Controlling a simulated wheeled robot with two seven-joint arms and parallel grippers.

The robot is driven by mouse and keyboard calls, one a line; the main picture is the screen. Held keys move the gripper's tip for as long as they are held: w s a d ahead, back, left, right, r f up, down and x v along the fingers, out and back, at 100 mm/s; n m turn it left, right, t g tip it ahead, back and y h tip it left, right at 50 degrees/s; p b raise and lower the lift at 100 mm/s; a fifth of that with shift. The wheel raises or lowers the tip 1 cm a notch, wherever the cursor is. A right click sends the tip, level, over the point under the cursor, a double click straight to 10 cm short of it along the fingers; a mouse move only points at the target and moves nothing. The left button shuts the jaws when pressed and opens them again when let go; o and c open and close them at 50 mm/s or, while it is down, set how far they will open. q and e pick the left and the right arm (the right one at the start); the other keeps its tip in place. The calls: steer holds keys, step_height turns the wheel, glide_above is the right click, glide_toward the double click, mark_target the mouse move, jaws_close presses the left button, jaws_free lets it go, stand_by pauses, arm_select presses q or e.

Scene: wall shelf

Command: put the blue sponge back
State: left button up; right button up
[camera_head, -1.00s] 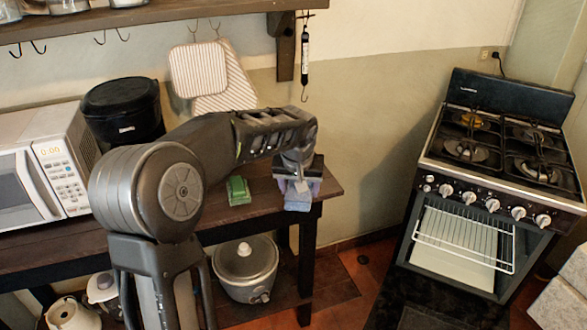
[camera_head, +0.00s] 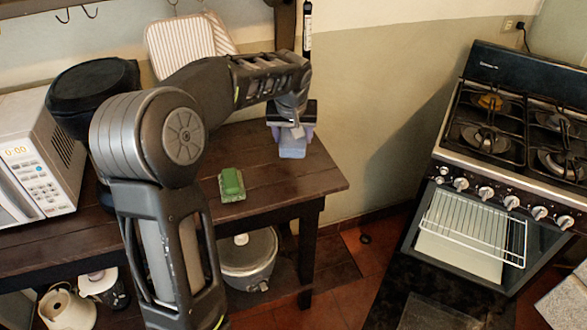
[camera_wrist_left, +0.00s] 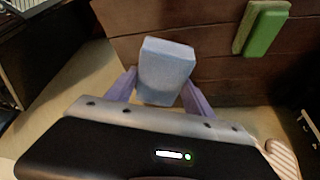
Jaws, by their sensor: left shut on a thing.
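The blue sponge (camera_head: 293,148) is between the fingers of my left gripper (camera_head: 292,138), over the back right part of the wooden table (camera_head: 290,180). In the left wrist view the sponge (camera_wrist_left: 166,70) sits between the two purple fingers (camera_wrist_left: 160,92), which are shut on it. I cannot tell whether its lower end touches the table. A green sponge (camera_head: 231,184) lies on the table to the left of the blue one; it also shows in the left wrist view (camera_wrist_left: 262,28). My right gripper is not in view.
A microwave (camera_head: 40,150) and a black pot (camera_head: 95,88) stand at the table's left. Striped pot holders (camera_head: 180,45) hang on the wall behind. A stove (camera_head: 480,190) with its oven open stands at the right. The table's right end is bare.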

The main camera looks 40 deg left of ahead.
mark_target(292, 147)
arm_select(q)
steer(key=shift+w+f+p, duration=0.1)
steer(key=shift+f+p, duration=0.2)
steer(key=shift+f, duration=2.9)
steer(key=shift+f, duration=1.9)
steer(key=shift+f, duration=0.2)
steer(key=o, duration=1.3)
steer(key=shift+r, duration=0.1)
steer(key=shift+r, duration=0.1)
steer(key=shift+d+r, duration=0.1)
steer(key=shift+r, duration=0.4)
steer(key=v, duration=1.1)
steer(key=shift+s+b, duration=0.25)
steer(key=shift+b, duration=0.1)
